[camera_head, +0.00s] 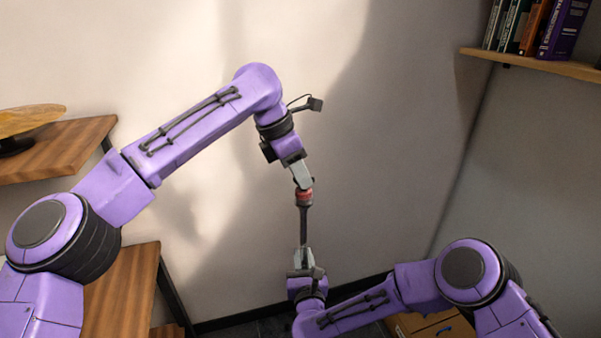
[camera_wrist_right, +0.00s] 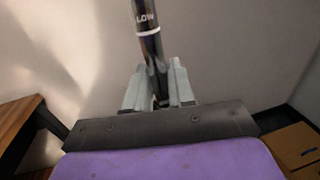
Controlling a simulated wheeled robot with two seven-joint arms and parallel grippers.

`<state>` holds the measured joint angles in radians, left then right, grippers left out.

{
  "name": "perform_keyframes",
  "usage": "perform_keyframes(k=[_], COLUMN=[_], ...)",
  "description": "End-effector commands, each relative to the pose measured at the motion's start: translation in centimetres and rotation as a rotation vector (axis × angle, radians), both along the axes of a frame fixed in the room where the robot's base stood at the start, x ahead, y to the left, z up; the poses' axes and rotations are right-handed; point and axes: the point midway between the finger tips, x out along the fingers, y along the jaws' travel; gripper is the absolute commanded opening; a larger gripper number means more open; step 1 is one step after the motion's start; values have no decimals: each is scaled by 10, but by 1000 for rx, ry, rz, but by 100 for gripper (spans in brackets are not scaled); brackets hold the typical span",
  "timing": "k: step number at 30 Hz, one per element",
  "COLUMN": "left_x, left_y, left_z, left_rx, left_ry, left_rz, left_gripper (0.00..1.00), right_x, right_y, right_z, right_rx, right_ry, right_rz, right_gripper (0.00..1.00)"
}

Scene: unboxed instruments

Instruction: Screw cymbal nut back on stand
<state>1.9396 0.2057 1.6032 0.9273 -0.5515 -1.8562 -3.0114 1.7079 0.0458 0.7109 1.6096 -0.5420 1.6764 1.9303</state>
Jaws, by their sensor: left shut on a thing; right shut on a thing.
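My left gripper (camera_head: 302,183) comes down from above at the middle of the head view. It is shut at the top end of a dark upright rod (camera_head: 304,222), where a small red piece (camera_head: 304,197) shows; I cannot tell whether this is the cymbal nut or how it is seated. My right gripper (camera_head: 303,257) is below it, pointing up, shut on the lower part of the rod. In the right wrist view, the right gripper (camera_wrist_right: 158,92) has its fingers on both sides of the shiny dark rod (camera_wrist_right: 152,48), which has white bands and lettering. No cymbal or stand base is visible on the rod.
Wooden shelves (camera_head: 120,290) stand at the left, the upper one bearing a round wooden object (camera_head: 30,120). A bookshelf (camera_head: 535,63) with several books is at the top right. A cardboard box (camera_head: 440,325) lies low at the right. The wall behind is bare.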

Motion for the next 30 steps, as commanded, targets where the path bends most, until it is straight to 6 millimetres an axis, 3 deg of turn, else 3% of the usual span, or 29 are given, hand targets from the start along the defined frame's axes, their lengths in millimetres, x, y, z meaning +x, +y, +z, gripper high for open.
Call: perform_keyframes(k=[7,8,10,19,30], left_x=[-1,-1,-1,0,0], left_y=[-2,-2,-2,0,0], left_z=[1,1,1,3,45], left_rx=[-4,-4,-4,-3,-1], left_ry=[0,0,0,-1,-3], left_rz=[-4,-4,-3,1,3], left_gripper=[0,26,48,48,48], right_x=[0,0,0,0,0], right_y=[1,1,1,0,0], right_z=[0,0,0,0,0], right_rx=[-1,-1,-1,0,0], right_ry=[-1,-1,-1,-1,-1], right_rz=[2,2,2,2,1], right_gripper=[0,0,0,0,0])
